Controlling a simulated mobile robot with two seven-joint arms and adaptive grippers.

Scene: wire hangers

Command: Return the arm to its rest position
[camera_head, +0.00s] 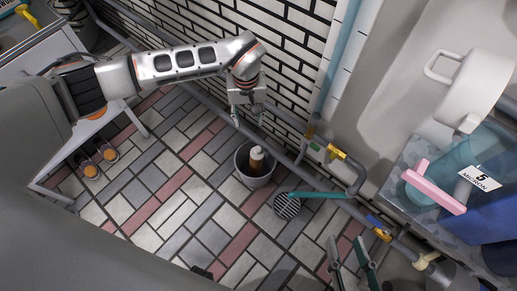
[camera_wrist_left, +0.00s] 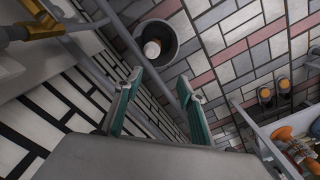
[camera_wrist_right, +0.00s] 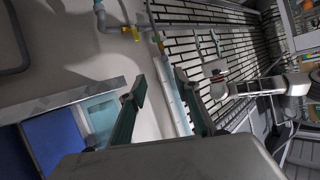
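My left arm reaches in from the left in the head view. Its gripper (camera_head: 249,117) hangs above the tiled floor near the brick wall. In the left wrist view its teal fingers (camera_wrist_left: 163,82) stand apart with nothing between them. My right gripper (camera_head: 348,252) shows at the bottom edge of the head view, over the floor right of centre. In the right wrist view its fingers (camera_wrist_right: 157,82) are spread and empty. Most of my right arm is out of the head view. I see no wire hanger in either gripper.
A grey bucket (camera_head: 242,177) holding a white-capped brown bottle (camera_head: 257,158) stands below my left gripper. Pipes (camera_head: 300,173) run along the wall. A round grate (camera_head: 287,206) lies on the floor. A pink-handled item (camera_head: 433,187) and a white pot (camera_head: 470,88) are at the right.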

